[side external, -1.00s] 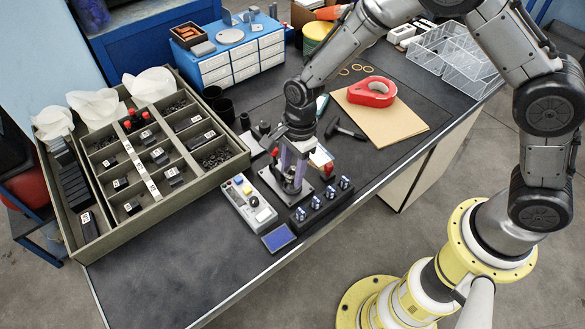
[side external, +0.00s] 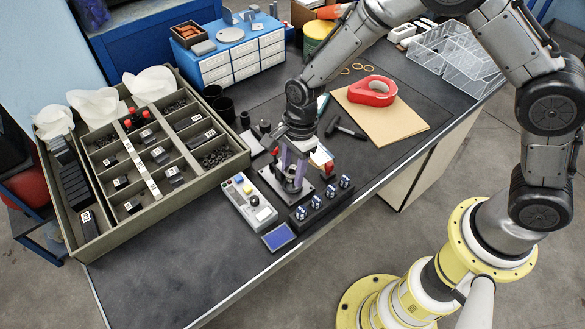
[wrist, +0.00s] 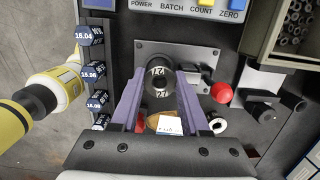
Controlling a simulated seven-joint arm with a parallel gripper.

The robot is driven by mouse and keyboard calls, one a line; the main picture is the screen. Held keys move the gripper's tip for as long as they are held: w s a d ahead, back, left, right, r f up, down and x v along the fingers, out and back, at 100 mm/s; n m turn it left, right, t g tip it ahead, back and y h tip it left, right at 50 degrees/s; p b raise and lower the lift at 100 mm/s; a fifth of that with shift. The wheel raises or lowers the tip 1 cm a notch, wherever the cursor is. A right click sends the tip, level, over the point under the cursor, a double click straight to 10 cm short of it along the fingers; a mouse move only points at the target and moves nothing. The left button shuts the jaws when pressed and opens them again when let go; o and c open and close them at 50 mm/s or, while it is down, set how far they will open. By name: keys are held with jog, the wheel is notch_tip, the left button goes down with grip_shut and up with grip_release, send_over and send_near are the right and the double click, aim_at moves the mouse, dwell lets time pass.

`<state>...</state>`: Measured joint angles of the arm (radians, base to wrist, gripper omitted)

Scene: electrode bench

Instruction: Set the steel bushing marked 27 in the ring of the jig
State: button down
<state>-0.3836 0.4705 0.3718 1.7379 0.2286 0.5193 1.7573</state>
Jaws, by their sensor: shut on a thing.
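My gripper (wrist: 160,88) has its two purple fingers closed on a dark, round, hollow piece (wrist: 160,84), which I take to be the steel bushing. Pale marks show on its end, but I cannot read them surely. In the side external view my gripper (side external: 291,177) points down over the jig plate (side external: 304,194), and the bushing is too small to make out.
A black block (side external: 325,208) with several numbered blue-and-white pieces stands close beside the jig. A control box (side external: 245,204) with buttons is on the other side. A compartmented tray (side external: 115,232) lies at left. A hammer (side external: 347,129) and red tape (side external: 372,92) lie behind.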

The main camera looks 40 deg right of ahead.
jog(key=shift+s+d+f, duration=0.2)
jog(key=shift+s+f, duration=0.2)
jog(key=shift+f, duration=0.05)
jog(key=shift+c, duration=1.6)
grip_release()
jog(key=shift+w, duration=0.1)
jog(key=shift+r, duration=0.2)
notch_tip(320, 180, up, 14)
jog(key=d, duration=0.1)
jog(key=shift+w+d, duration=0.15)
jog(key=shift+r, duration=0.15)
jog(key=shift+r, duration=2.45)
